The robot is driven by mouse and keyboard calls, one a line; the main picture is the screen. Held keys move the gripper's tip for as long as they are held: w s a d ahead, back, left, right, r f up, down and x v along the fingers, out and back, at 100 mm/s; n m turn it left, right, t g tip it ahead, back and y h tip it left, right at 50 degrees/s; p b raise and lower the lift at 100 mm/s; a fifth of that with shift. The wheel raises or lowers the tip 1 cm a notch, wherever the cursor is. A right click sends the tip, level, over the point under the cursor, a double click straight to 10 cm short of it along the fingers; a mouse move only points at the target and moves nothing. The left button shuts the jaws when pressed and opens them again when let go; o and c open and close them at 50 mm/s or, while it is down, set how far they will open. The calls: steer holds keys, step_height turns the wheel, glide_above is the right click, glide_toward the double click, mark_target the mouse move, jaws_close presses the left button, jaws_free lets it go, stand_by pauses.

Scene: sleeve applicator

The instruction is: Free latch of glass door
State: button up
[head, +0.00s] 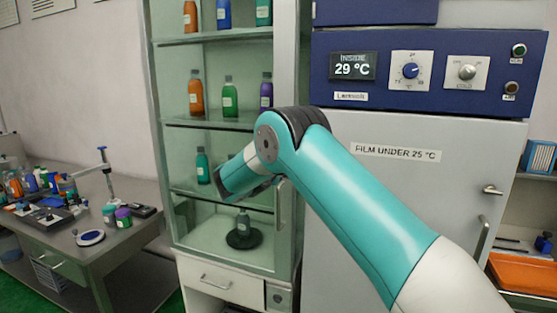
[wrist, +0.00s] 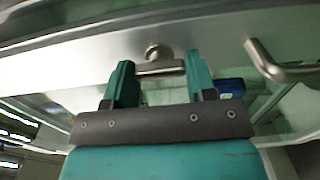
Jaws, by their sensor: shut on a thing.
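The glass door (head: 222,225) belongs to the tall pale-green cabinet in the middle of the head view. In the wrist view its metal frame (wrist: 60,72) runs across the top. The latch (wrist: 153,52), a round metal pivot with a short bar, sits on this frame. My gripper (wrist: 160,65) has its two teal fingers on either side of the latch bar, shut on it. The bent metal door handle (wrist: 283,70) is to the right of the fingers; it also shows in the head view (head: 281,204). In the head view my arm hides the latch and fingertips.
Bottles (head: 230,98) stand on the cabinet shelves, and a dark bottle on a round black base (head: 243,233) stands at the bottom. A drawer (head: 218,284) is below. The incubator (head: 420,190) stands close at right, a cluttered bench (head: 140,235) at left.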

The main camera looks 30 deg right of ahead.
stand_by(0.3)
steer(key=o, duration=0.9)
steer(key=shift+o, duration=0.2)
steer(key=shift+s+a+f+b, duration=0.1)
steer(key=shift+s+a+b, duration=0.25)
steer(key=shift+a, duration=0.1)
steer(key=b+v, duration=0.6)
steer(key=v, duration=1)
steer(key=shift+s, duration=0.2)
